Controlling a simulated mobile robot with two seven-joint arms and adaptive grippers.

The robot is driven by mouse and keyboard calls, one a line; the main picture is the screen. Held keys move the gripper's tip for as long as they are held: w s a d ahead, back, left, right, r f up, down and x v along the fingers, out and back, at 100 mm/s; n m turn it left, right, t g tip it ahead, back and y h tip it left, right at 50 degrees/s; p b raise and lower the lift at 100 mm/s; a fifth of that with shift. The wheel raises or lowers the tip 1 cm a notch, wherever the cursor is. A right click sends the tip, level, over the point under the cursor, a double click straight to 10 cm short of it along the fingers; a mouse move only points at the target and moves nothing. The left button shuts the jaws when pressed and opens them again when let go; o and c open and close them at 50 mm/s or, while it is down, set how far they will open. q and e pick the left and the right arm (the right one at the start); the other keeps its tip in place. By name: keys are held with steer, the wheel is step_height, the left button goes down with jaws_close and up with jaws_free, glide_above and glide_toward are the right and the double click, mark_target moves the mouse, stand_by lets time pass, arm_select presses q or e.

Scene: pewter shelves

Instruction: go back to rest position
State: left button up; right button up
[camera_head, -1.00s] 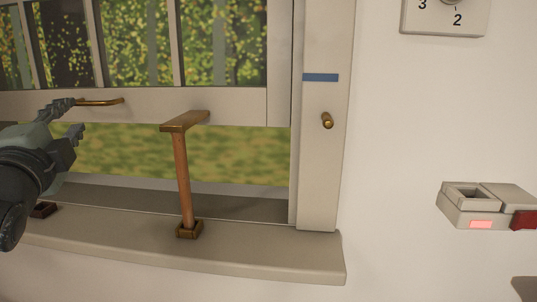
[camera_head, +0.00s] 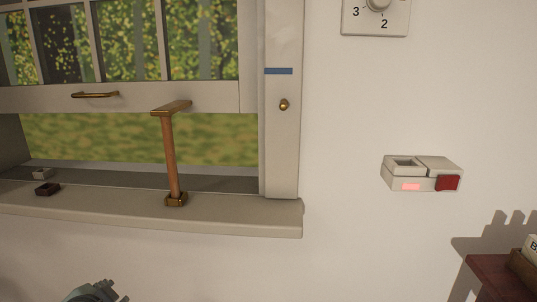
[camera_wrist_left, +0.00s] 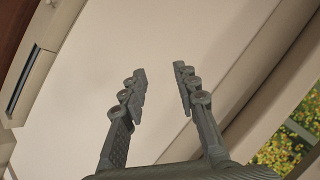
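My left gripper (camera_head: 97,291) shows at the bottom left of the head view, below the window sill, mostly cut off by the frame edge. In the left wrist view the left gripper (camera_wrist_left: 160,88) has its two fingers apart with nothing between them. It is clear of the window sash (camera_head: 130,99) and its brass handle (camera_head: 94,95). The raised sash sits above a wooden prop (camera_head: 170,155), which stands upright in a brass socket on the sill. My right gripper is not in view.
The window sill (camera_head: 240,217) juts out from the wall, with a small dark block (camera_head: 47,189) at its left. A white box with a red button (camera_head: 447,183) and a dial (camera_head: 378,5) are on the wall. A reddish shelf (camera_head: 490,275) stands at the lower right.

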arm_select(q)
steer(key=s+d+f+n+g+h, duration=0.1)
steer(key=s+d+f+n+g, duration=0.1)
steer(key=s+f, duration=0.8)
steer(key=s+d+f+n+g, duration=0.3)
steer(key=s+f+g, duration=0.2)
steer(key=s+f, duration=0.5)
step_height(320, 180, down, 6)
steer(key=shift+s+d+r+n+h+p, duration=0.1)
steer(key=shift+s+d+n+h+p, duration=0.1)
steer(key=shift+s+n+h+p, duration=0.15)
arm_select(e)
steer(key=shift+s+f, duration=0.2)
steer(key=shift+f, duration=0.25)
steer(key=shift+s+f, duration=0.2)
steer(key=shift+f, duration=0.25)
